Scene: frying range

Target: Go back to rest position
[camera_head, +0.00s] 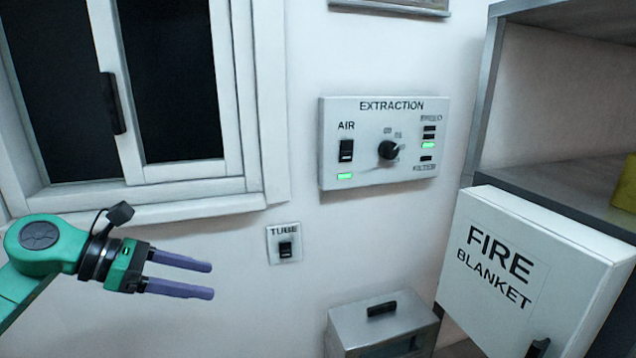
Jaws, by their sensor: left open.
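My left gripper (212,279) is at the lower left of the head view, on a green arm that comes in from the left. Its two purple fingers are parallel, apart and empty, pointing right. It is below the window and left of the small TUBE switch plate (271,256). The grey EXTRACTION panel (360,115) is on the wall, up and to the right of the gripper. It has an AIR switch, a black knob and two green lights that are lit. My right gripper is not in the view.
A white FIRE BLANKET box (565,235) stands out at the lower right, beside a grey shelf (545,45). A grey metal box (350,330) with a black handle is at the bottom. A white-framed window (243,80) fills the upper left.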

